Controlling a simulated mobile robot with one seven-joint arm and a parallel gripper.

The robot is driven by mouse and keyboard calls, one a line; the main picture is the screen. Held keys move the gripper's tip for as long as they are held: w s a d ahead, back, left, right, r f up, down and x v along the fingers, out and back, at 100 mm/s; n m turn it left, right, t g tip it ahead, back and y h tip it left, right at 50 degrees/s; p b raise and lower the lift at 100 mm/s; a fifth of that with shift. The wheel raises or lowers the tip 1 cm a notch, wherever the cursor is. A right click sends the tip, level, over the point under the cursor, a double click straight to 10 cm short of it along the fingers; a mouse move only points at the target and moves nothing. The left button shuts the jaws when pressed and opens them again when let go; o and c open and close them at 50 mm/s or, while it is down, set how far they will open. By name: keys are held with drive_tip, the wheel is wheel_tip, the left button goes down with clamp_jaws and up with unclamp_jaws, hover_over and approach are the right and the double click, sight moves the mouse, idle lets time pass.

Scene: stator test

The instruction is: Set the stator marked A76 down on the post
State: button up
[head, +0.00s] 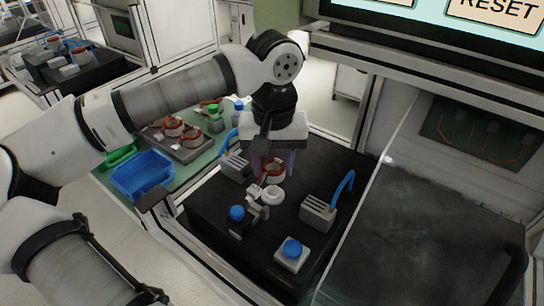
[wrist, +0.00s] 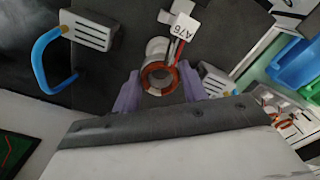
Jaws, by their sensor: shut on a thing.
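The stator, a copper-wound ring (head: 274,168), is between the purple fingers of my gripper (head: 273,164). In the wrist view the stator (wrist: 158,78) shows between the fingertips (wrist: 160,88), with red and dark leads running to a white tag reading A76 (wrist: 184,27). My gripper is shut on it. A pale round post (head: 272,194) stands on the black fixture just in front of the stator in the head view. In the wrist view a pale round part (wrist: 155,47) shows beyond the ring, offset from it. I cannot tell whether they touch.
The black fixture also carries a blue-knobbed clamp (head: 237,213), a blue button on a white box (head: 292,249) and grey blocks with blue handles (head: 318,211). A blue bin (head: 143,176) and a tray of other stators (head: 176,142) are on the green bench at left.

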sight(273, 188)
drive_tip(key=shift+f, duration=0.65)
drive_tip(key=shift+f+b, duration=0.1)
drive_tip(key=shift+b, duration=0.25)
drive_tip(key=shift+f+b, duration=0.75)
drive_tip(key=shift+f+b, duration=0.55)
drive_tip(key=shift+b, duration=0.05)
drive_tip(key=o, duration=1.1)
drive_tip(key=shift+r, duration=0.15)
wheel_tip(273, 188, up, 14)
drive_tip(key=shift+f+b, duration=0.15)
drive_tip(key=shift+b, duration=0.2)
